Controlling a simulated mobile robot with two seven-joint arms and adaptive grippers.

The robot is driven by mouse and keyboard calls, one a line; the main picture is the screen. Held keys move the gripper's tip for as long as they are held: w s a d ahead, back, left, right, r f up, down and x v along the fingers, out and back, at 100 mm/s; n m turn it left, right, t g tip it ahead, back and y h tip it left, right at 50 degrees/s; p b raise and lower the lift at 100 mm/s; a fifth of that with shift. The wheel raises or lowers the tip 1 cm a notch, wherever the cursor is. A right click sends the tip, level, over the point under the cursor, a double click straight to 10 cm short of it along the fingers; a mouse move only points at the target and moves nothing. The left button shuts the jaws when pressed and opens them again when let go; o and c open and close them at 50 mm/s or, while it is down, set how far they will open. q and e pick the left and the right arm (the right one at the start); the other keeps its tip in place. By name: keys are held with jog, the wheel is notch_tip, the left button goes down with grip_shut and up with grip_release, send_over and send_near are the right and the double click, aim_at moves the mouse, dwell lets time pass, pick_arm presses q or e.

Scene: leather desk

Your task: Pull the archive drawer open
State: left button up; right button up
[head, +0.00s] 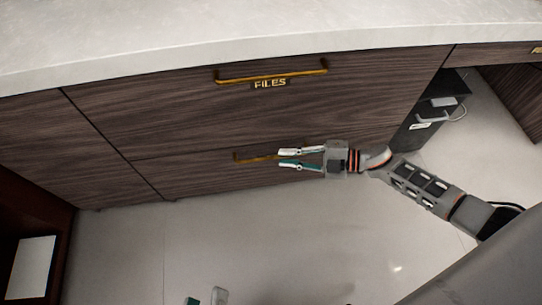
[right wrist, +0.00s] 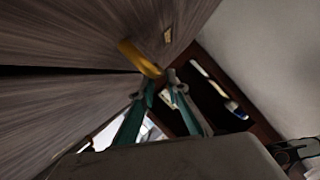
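The desk front has an upper drawer (head: 180,115) labelled FILES with a brass handle (head: 270,76), and a lower drawer (head: 205,178) below it. Both look shut. The lower drawer's brass handle (head: 255,157) is partly hidden behind my right gripper (head: 280,158). No drawer label reads as archive here. In the right wrist view the brass handle (right wrist: 138,58) lies just beyond the spread fingertips (right wrist: 157,90), and a small brass label (right wrist: 168,36) is too blurred to read. My left gripper (head: 206,299) shows only as two separated fingertips at the bottom edge.
A pale countertop (head: 230,32) overhangs the drawers. A black unit (head: 430,115) with a grey handle stands to the right of them. A dark reddish-brown cabinet (head: 50,215) stands at lower left. The pale tiled floor (head: 240,230) before the drawers is clear.

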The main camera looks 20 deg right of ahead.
aim_at(272, 157)
jog(key=x, duration=0.3)
jog(key=shift+w+a+f+b, duration=0.1)
jog(key=shift+a+f+b, duration=0.2)
jog(key=shift+a+b, duration=0.05)
jog(key=shift+w+a, duration=0.4)
jog(key=shift+a, duration=0.1)
pick_arm(q)
jog(key=shift+d+n, duration=0.4)
jog(key=shift+n, duration=0.4)
pick_arm(e)
grip_shut()
jog(key=shift+s, duration=0.1)
